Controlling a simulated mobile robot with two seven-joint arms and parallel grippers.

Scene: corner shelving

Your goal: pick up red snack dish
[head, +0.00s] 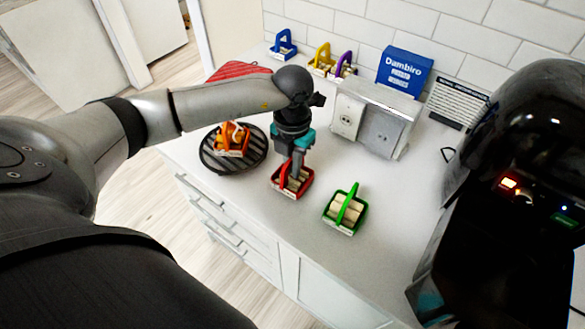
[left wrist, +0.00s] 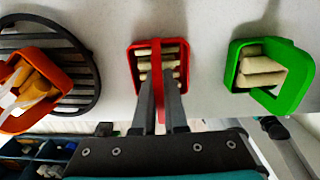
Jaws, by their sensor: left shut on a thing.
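The red snack dish (head: 284,190) is a small red basket with a handle and pale rolls in it. It stands near the front edge of the white counter in the head view. My left gripper (head: 296,170) points down over it and is shut on its handle. In the left wrist view the red snack dish (left wrist: 132,78) lies beneath the fingers, with the fingertips (left wrist: 158,70) at the red handle across its middle. The fingers hide part of the handle. My right gripper shows in neither view.
A green basket (head: 330,221) stands to the right. An orange basket (head: 234,152) sits on a dark ribbed round tray (head: 208,160) to the left. Behind are a metal box (head: 352,122), a blue Dambiro box (head: 403,70) and blue, yellow and purple baskets. Counter around the green basket is clear.

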